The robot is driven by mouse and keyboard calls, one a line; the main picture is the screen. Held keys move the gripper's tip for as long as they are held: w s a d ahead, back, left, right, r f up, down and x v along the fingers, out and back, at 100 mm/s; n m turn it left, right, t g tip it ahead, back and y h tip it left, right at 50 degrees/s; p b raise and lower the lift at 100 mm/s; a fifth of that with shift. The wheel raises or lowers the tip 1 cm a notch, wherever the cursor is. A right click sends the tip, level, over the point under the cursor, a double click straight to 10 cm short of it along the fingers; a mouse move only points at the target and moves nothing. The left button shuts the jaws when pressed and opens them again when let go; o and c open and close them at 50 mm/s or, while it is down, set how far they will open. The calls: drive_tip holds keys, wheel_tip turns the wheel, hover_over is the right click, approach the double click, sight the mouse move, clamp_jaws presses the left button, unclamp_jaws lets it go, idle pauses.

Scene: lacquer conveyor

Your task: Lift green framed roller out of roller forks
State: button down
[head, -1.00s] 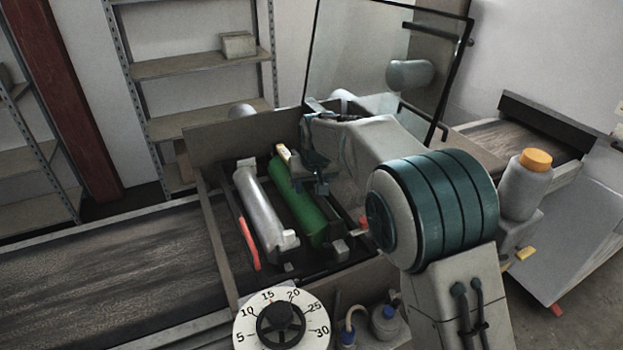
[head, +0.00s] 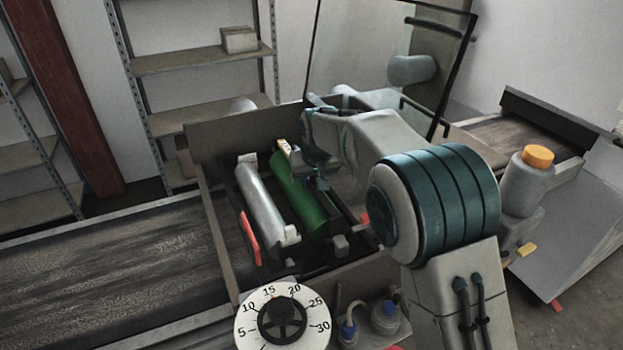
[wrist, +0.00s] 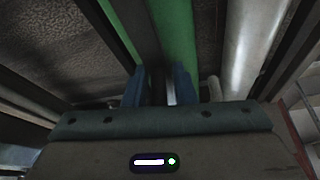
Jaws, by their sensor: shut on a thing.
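The green framed roller (head: 296,203) lies slanted in the open machine bay, to the right of a silver roller (head: 262,203). My gripper (head: 319,180) reaches down over the green roller from the upper right. In the wrist view, my gripper's two blue fingers (wrist: 160,88) are shut on the dark frame bar that runs along the green roller (wrist: 178,32). Green shows on both sides of this bar. The grasped spot is partly hidden by the fingers. I cannot tell whether the roller's ends touch the forks.
A red handle (head: 249,238) stands left of the silver roller. A raised glass panel (head: 370,60) is behind my arm. A numbered dial (head: 256,331) sits at the front. A conveyor belt (head: 110,270) runs left, and an orange-capped bottle (head: 530,185) stands right.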

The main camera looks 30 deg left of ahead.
drive_tip(key=shift+w+r+p, duration=0.2)
drive_tip(key=shift+r+p, duration=1.75)
drive_tip(key=shift+r, duration=1.15)
drive_tip(key=shift+s+r+p, duration=0.1)
drive_tip(key=shift+r+p, duration=0.3)
drive_tip(key=shift+r, duration=0.6)
drive_tip(key=shift+p, duration=0.3)
drive_tip(key=shift+r+p, duration=1)
drive_tip(key=shift+r, duration=0.5)
